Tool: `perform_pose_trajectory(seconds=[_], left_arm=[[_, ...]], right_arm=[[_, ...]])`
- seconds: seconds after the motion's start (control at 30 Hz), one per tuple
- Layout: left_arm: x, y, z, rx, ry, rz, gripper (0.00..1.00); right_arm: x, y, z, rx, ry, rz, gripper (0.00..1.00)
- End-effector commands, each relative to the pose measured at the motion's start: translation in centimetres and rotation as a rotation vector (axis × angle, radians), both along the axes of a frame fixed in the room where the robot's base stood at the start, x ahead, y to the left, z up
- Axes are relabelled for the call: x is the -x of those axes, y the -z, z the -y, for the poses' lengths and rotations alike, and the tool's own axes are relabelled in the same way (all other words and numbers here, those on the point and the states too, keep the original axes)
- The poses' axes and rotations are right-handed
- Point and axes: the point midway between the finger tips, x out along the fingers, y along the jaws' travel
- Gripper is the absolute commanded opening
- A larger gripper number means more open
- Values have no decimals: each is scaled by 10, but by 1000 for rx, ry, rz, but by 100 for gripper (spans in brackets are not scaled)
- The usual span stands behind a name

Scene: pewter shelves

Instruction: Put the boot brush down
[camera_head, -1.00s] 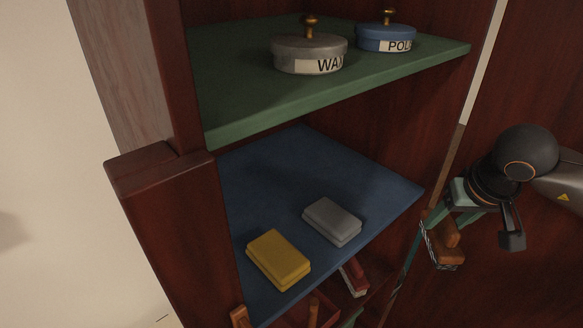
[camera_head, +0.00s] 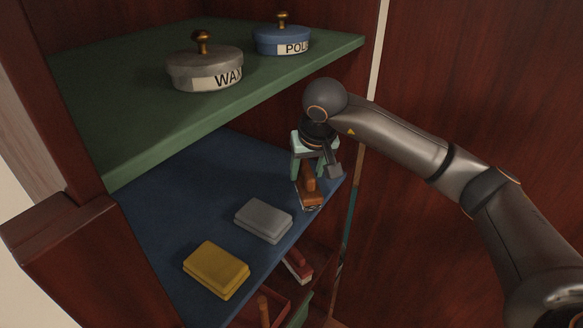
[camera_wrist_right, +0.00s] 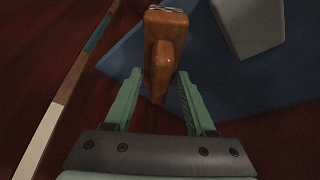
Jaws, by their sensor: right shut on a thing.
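The boot brush (camera_head: 310,197) is brown wood with a raised handle and pale bristles. It is at the right end of the blue shelf (camera_head: 180,180). My right gripper (camera_head: 307,173) is shut on it from above. In the right wrist view the brush (camera_wrist_right: 166,24) sits between the two green fingers (camera_wrist_right: 160,80), with the blue shelf (camera_wrist_right: 200,55) under or beyond it. I cannot tell whether the bristles touch the shelf. My left gripper is out of view.
A grey block (camera_head: 264,220) and a yellow block (camera_head: 216,268) lie on the blue shelf, left of the brush. The green shelf (camera_head: 110,125) above holds a WAX tin (camera_head: 205,70) and a blue tin (camera_head: 281,41). A red brush (camera_head: 297,264) is below.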

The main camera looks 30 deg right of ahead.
Motion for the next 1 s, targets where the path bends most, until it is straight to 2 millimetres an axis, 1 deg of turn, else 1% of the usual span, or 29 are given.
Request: perform_pose_trajectory(seconds=[0.27,0.3,0.33,0.43,0.67,0.8,0.83,1.0], left_arm=[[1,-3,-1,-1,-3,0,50],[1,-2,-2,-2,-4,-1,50],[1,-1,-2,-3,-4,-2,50],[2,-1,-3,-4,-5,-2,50],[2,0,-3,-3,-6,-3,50],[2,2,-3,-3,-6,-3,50],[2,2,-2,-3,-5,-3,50],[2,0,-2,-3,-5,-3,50]], right_arm=[[-33,-1,-21,-1,-3,-1,0],[-35,1,-22,0,-2,-2,0],[-33,8,-21,1,-2,-5,0],[-33,15,-20,1,-1,-2,0],[-33,15,-20,1,-2,1,0],[-33,19,-20,1,-2,1,0],[-33,19,-20,1,-2,0,56],[-33,18,-20,1,-2,0,75]])
